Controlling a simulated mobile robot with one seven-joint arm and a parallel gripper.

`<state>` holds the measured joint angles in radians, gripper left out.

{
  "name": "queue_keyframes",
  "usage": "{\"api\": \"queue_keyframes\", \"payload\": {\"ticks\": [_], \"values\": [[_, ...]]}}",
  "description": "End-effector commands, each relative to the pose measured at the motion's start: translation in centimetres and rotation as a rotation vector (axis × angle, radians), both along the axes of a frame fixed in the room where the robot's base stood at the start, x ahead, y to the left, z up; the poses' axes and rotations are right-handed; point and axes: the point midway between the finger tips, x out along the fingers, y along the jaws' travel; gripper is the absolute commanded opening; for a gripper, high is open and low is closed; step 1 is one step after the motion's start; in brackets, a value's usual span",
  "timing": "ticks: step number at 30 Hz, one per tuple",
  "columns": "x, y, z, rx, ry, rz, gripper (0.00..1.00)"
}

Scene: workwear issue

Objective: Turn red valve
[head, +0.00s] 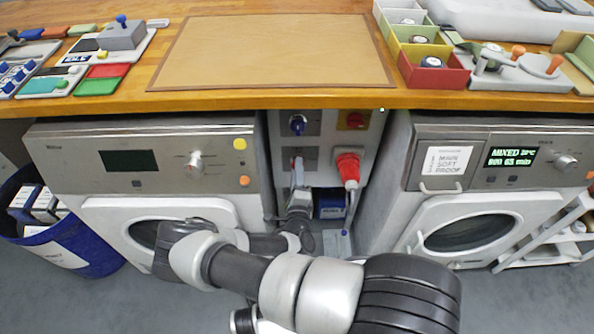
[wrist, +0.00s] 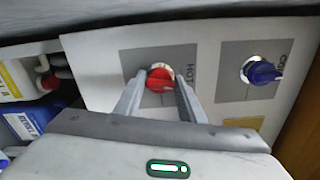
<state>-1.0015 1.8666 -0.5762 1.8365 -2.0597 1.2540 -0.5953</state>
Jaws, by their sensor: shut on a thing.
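The red valve (wrist: 159,78) sits on a grey plate marked HOT on the panel between the two washing machines. In the wrist view my gripper (wrist: 159,88) has one finger on each side of the valve knob, and it is shut on it. In the head view my gripper (head: 298,172) reaches up to the panel, and the valve is mostly hidden behind it. A blue valve (wrist: 261,71) on the neighbouring plate shows in the wrist view, and also above my gripper in the head view (head: 297,124).
A red plug (head: 347,167) with a hanging cable is right of my gripper, below a red and yellow switch (head: 354,120). Washing machines (head: 70,150) (head: 400,180) flank the narrow gap. The wooden worktop (head: 420,97) overhangs it. A blue bin (head: 85,262) stands at left.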

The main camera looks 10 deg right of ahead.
Motion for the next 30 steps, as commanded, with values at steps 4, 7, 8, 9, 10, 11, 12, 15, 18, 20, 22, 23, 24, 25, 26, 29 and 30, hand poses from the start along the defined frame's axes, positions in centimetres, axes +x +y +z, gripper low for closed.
{"api": "queue_keyframes", "payload": {"ticks": [4,7,8,9,10,11,12,15,18,20,22,23,24,25,26,29,30], "values": [[-0.09,0.01,-0.1,-0.097,0.02,0.001,0.14],[-0.1,-0.05,-0.16,-0.147,0.031,-0.001,0.14],[-0.11,-0.05,-0.16,-0.16,0.034,-0.001,0.14],[-0.11,-0.05,-0.17,-0.174,0.037,-0.001,0.14],[-0.12,-0.04,-0.17,-0.185,0.039,-0.001,0.14],[-0.12,-0.04,-0.16,-0.195,0.041,-0.001,0.14],[-0.12,-0.03,-0.16,-0.205,0.043,-0.001,0.14],[-0.12,-0.03,-0.16,-0.225,0.046,-0.001,0.14],[-0.12,-0.04,-0.17,-0.236,0.049,-0.002,0.14],[-0.12,-0.05,-0.17,-0.239,0.05,-0.002,0.14],[-0.12,-0.06,-0.17,-0.241,0.05,-0.002,0.14],[-0.12,-0.06,-0.17,-0.242,0.05,-0.002,0.14],[-0.13,-0.07,-0.18,-0.242,0.05,-0.002,0.14],[-0.13,-0.07,-0.18,-0.242,0.05,-0.002,0.14],[-0.13,-0.07,-0.18,-0.242,0.05,-0.002,0.14],[-0.14,-0.08,-0.18,-0.242,0.05,-0.002,0.14],[-0.14,-0.07,-0.19,-0.242,0.05,-0.002,0.14]]}}
